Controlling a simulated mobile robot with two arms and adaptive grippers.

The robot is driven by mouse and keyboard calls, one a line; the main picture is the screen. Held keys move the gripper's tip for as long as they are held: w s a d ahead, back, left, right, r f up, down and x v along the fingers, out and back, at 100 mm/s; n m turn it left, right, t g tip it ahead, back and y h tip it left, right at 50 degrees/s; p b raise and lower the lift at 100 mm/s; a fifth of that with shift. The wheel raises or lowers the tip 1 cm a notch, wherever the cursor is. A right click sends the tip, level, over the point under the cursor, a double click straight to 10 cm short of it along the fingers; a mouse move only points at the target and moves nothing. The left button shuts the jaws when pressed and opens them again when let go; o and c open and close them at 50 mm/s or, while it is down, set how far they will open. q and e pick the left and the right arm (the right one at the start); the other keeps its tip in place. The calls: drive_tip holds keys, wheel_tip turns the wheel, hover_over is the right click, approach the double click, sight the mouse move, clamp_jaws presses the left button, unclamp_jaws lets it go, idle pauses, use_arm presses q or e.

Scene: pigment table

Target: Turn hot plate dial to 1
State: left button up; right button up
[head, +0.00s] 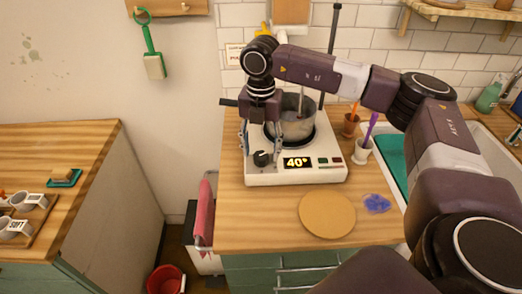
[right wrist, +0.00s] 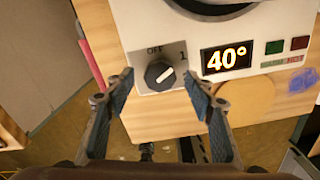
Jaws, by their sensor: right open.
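The white hot plate (head: 320,176) stands on the wooden counter. Its black dial (head: 262,158) is at the front left, and its display reads 40°. In the right wrist view the dial (right wrist: 160,75) has OFF printed above it and 1 at its upper right. A white mark on the knob points to the upper right, on the side of the 1. My right gripper (head: 260,146) is open and points down over the front left of the hot plate. In the right wrist view its fingertips (right wrist: 159,79) appear either side of the dial, with gaps. My left gripper is out of view.
A metal pot (head: 291,124) sits on the hot plate, with a stand rod behind. A cork disc (head: 327,214) and blue pigment (head: 377,203) lie in front. Small cups (head: 361,149) stand to the right, before the sink. A red cloth (head: 205,212) hangs left.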

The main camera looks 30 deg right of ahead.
sight(261, 154)
wheel_tip(261, 154, up, 11)
idle(0.3)
drive_tip(key=shift+r, duration=0.15)
idle(0.3)
